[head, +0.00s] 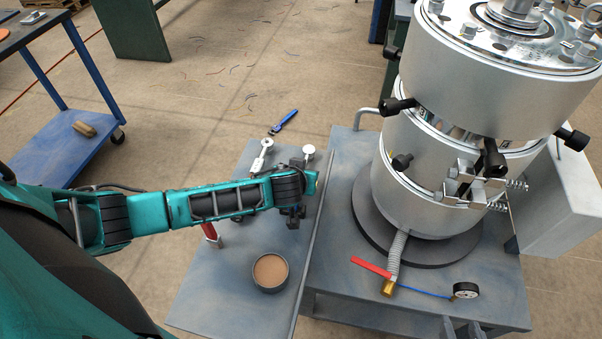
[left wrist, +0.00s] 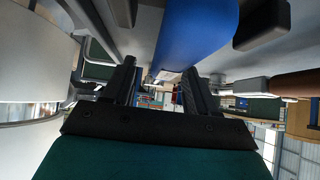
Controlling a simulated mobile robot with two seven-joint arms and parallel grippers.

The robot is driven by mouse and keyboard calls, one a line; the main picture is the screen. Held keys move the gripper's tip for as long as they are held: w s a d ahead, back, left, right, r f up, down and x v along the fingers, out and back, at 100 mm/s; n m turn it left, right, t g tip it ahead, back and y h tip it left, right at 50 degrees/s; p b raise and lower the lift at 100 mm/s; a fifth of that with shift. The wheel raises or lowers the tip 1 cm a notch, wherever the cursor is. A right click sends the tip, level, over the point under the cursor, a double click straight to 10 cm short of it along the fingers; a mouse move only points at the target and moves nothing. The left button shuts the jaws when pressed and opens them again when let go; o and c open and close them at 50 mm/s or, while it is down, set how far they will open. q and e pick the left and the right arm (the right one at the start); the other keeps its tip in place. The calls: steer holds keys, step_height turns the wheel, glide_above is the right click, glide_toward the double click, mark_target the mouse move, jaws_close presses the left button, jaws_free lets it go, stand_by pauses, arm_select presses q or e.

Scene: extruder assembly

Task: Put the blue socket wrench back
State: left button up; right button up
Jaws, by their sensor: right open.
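The blue socket wrench (head: 284,121) shows in the head view just past the far edge of the grey side table, its dark end toward the lower left. I cannot tell what it rests on. My left gripper (head: 292,217) is over the side table, nearer than the wrench and apart from it; its fingers (left wrist: 158,88) stand apart in the left wrist view. A large blue rounded thing (left wrist: 197,32) shows beyond them; I cannot tell what it is. My right gripper (head: 462,327) is open at the bottom edge of the head view, only its tips showing.
The grey side table (head: 215,285) holds a round pot of brown material (head: 269,272), a red-topped item (head: 209,231) and white-capped posts (head: 308,150). A large silver extruder (head: 425,170) stands right, with a red lever (head: 371,266) and gauge (head: 466,290) in front.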

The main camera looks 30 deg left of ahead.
stand_by(0.3)
arm_select(q)
steer(key=shift+s+r, duration=0.25)
steer(key=shift+s, duration=0.05)
steer(key=p+v, duration=0.2)
steer(key=v, duration=0.9)
steer(key=shift+w+d+p, duration=0.1)
steer(key=shift+w+p, duration=0.05)
steer(key=shift+p, duration=0.25)
steer(key=shift+s+d+r, duration=0.1)
steer(key=shift+s+r, duration=0.35)
steer(key=s+d+f+m+h, duration=0.1)
steer(key=d, duration=0.1)
steer(key=s+d+f+m+h, duration=0.1)
steer(key=s+d, duration=0.1)
steer(key=s+d+f+m+h, duration=0.1)
steer(key=s+d+f+h, duration=0.1)
steer(key=shift+d+f+m, duration=0.15)
steer(key=shift+m, duration=0.15)
steer(key=shift+m+t, duration=0.7)
steer(key=shift+m, duration=0.1)
steer(key=s, duration=0.1)
steer(key=s+a, duration=0.1)
steer(key=s, duration=0.1)
steer(key=s+f, duration=0.1)
steer(key=shift+s+a, duration=0.25)
steer(key=shift+a, duration=0.05)
steer(key=shift+s+a+f, duration=0.1)
steer(key=shift+s+a, duration=0.05)
steer(key=shift+a, duration=0.05)
